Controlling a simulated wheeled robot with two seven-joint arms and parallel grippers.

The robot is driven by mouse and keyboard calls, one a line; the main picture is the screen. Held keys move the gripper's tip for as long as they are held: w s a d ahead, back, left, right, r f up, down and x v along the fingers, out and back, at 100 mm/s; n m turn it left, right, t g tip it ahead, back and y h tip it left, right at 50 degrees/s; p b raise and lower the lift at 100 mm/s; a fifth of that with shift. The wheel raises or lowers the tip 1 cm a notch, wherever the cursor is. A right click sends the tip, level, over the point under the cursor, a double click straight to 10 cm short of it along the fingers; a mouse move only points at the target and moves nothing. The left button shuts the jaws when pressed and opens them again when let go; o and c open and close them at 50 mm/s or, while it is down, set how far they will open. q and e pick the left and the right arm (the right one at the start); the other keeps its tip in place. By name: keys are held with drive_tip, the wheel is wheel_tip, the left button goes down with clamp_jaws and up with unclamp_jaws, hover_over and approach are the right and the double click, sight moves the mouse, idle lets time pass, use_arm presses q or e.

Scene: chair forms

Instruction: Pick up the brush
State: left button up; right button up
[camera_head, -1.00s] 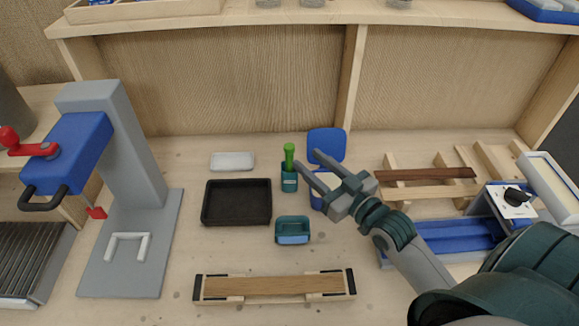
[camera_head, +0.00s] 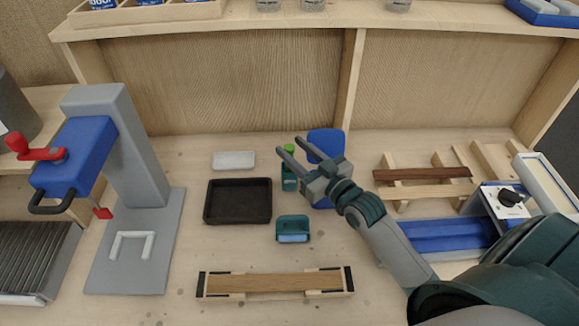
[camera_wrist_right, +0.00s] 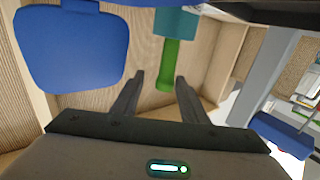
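The brush shows as a green handle (camera_head: 289,148) standing upright in a small teal holder (camera_head: 288,183) at the middle of the bench. Its lower end is hidden in the holder. My right gripper (camera_head: 288,146) is open around the handle's top in the head view, and one finger partly covers it. In the right wrist view the green handle (camera_wrist_right: 169,66) reaches in between the two open fingers (camera_wrist_right: 160,78), with a gap on each side. The teal holder (camera_wrist_right: 175,22) is beyond the fingertips there. My left gripper is not in view.
A blue rounded panel (camera_head: 326,143) stands close behind the gripper. A black tray (camera_head: 237,202), a white block (camera_head: 234,160) and a teal box (camera_head: 292,229) lie nearby. A wooden strip holder (camera_head: 275,284) is in front. A grey press (camera_head: 135,150) stands left.

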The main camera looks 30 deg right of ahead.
drive_tip(key=w+p, duration=0.1)
drive_tip(key=w+a+p, duration=0.1)
drive_tip(key=w, duration=0.1)
drive_tip(key=shift+w+a+f, duration=0.1)
drive_tip(key=shift+w+a, duration=0.05)
drive_tip(key=shift+w, duration=0.1)
drive_tip(key=shift+w+a+f, duration=0.1)
drive_tip(key=shift+w+f, duration=0.15)
drive_tip(key=shift+w, duration=0.4)
drive_tip(key=shift+c, duration=0.4)
clamp_jaws()
